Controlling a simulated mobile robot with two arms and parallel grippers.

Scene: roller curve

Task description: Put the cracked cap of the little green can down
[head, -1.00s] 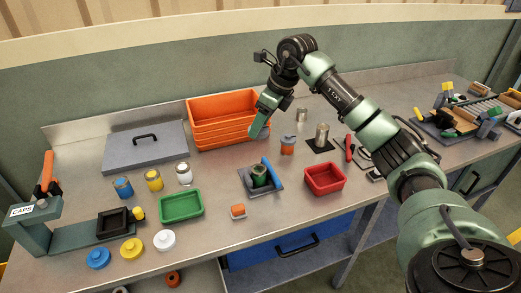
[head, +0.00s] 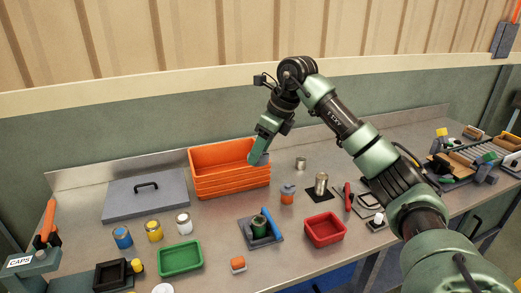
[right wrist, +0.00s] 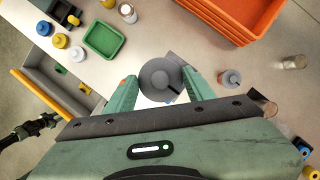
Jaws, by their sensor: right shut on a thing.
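My right gripper (head: 260,158) is raised above the bench in front of the orange crate's right end. In the right wrist view the gripper (right wrist: 158,88) is shut on a round grey cap (right wrist: 159,76) with a dark line on its right side. Only a grey sliver of the cap (head: 266,158) shows in the head view. The little green can (head: 259,228) stands upright in a grey holder (head: 274,240) with a blue upright plate, below and apart from the gripper. The cap hides much of what lies beneath it in the wrist view. My left gripper is not in view.
The orange crate (head: 228,186) stands behind the can. A green tray (head: 180,259) is left of the holder and a red tray (head: 325,231) right. A grey-and-orange jar (head: 287,194) and a metal can (head: 321,184) stand behind the red tray. Bare bench lies between them.

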